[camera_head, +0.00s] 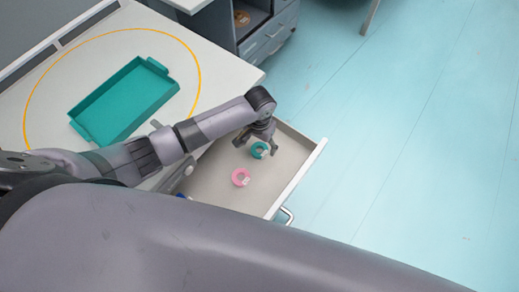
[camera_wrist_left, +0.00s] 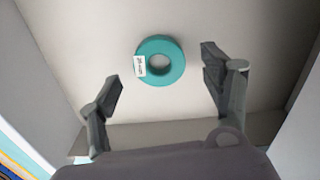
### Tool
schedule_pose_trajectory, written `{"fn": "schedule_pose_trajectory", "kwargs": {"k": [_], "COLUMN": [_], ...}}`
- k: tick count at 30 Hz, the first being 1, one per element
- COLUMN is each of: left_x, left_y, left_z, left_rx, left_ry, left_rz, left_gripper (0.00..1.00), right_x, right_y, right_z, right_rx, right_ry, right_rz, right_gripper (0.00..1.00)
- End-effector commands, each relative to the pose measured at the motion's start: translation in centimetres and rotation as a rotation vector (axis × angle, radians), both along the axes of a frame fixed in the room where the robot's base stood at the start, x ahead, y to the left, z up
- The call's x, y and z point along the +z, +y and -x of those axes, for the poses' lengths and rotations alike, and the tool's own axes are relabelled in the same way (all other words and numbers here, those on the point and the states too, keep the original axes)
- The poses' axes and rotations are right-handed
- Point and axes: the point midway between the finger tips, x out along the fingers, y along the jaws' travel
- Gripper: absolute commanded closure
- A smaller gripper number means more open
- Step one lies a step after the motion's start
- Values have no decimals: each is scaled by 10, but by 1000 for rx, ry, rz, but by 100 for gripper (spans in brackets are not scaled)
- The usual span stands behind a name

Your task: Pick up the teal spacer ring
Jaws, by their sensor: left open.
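The teal spacer ring (camera_head: 259,150) lies flat on the floor of an open drawer (camera_head: 212,180). It also shows in the left wrist view (camera_wrist_left: 177,50), with a white label on its left side. My left gripper (camera_head: 257,140) is above the drawer, close to the ring. In the left wrist view the left gripper (camera_wrist_left: 162,83) is open and empty. Its fingers stand apart to either side of the ring's near edge, and the ring lies a little beyond the middle of the gap. My right gripper is not in view.
A pink ring (camera_head: 241,177) lies in the same drawer, nearer to me. A blue object (camera_head: 182,196) is partly hidden at the drawer's near left. The drawer walls surround the gripper. A teal tray (camera_head: 125,98) stands on the worktop inside a yellow outline.

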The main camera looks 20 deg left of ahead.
Motion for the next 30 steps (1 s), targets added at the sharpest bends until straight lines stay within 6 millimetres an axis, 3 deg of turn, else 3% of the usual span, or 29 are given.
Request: {"fn": "schedule_pose_trajectory", "kwargs": {"k": [4,13,30], "left_x": [-20,-24,-23], "left_y": [-1,-1,0], "left_z": [1,0,0], "left_rx": [-1,-1,0], "left_ry": [1,0,0], "left_rz": [0,0,-1], "left_gripper": [28,28,66], "right_x": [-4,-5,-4], "right_y": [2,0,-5], "right_z": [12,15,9], "right_rx": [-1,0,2], "right_ry": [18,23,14], "right_rz": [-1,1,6], "right_gripper": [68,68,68]}}
